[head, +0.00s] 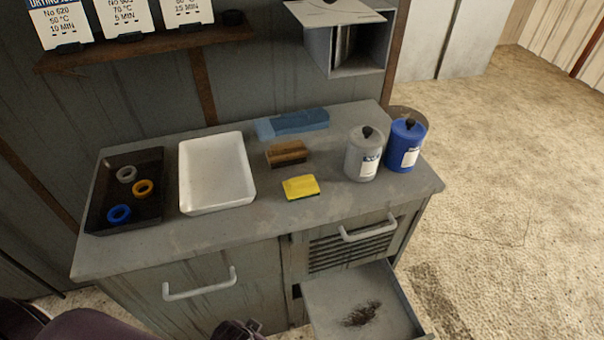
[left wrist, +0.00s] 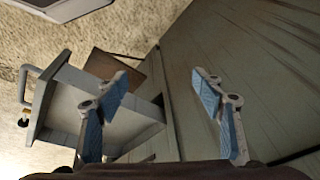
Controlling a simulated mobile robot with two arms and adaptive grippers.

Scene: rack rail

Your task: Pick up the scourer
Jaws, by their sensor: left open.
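The scourer (head: 300,187) is a small yellow block with a dark underside. It lies flat on the grey worktop near the front edge, in front of a wooden brush (head: 287,152). My left gripper (left wrist: 160,75) shows in the left wrist view with its blue-padded fingers wide apart and nothing between them. The scourer cannot be made out in that view. In the head view, dark parts of my arm show at the bottom edge, below and apart from the worktop. My right gripper is not in view.
On the worktop (head: 250,232) stand a black tray (head: 98,218) with rings, a white tray (head: 215,205), a blue block (head: 300,121), a grey canister (head: 362,160) and a blue canister (head: 404,150). An open drawer (head: 330,290) juts out below.

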